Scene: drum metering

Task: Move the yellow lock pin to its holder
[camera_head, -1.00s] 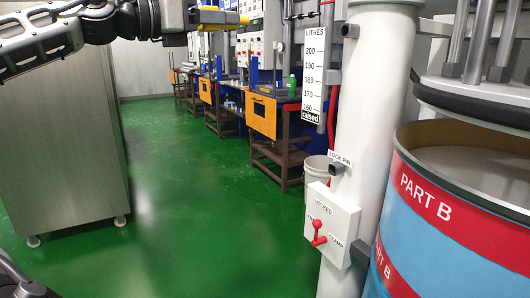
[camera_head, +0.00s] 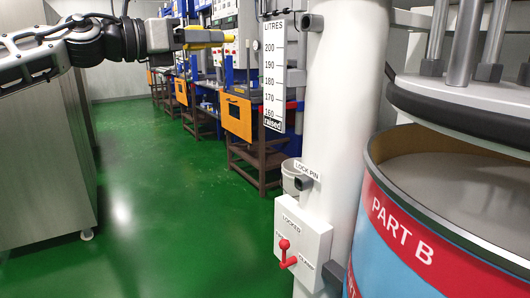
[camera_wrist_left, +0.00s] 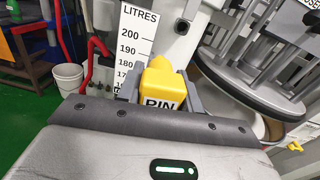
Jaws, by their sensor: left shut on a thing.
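The yellow lock pin (camera_head: 203,36) is in my left gripper (camera_head: 216,41) at the upper left of the head view, held in the air left of the white column (camera_head: 331,115). In the left wrist view the pin (camera_wrist_left: 162,84), marked PIN, sits between the grey fingers. A dark socket (camera_head: 304,183) under the LOCK PIN label is on the column, above the red-handled lock box (camera_head: 302,238). Another dark socket (camera_head: 313,22) is higher on the column; it also shows in the left wrist view (camera_wrist_left: 181,27). Both sockets are apart from the pin. My right gripper is out of view.
A LITRES scale board (camera_head: 274,75) hangs left of the column. The PART B drum (camera_head: 420,235) and the round plate (camera_head: 470,100) above it fill the right. A steel cabinet (camera_head: 45,165) stands left. Green floor (camera_head: 165,200) lies clear between.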

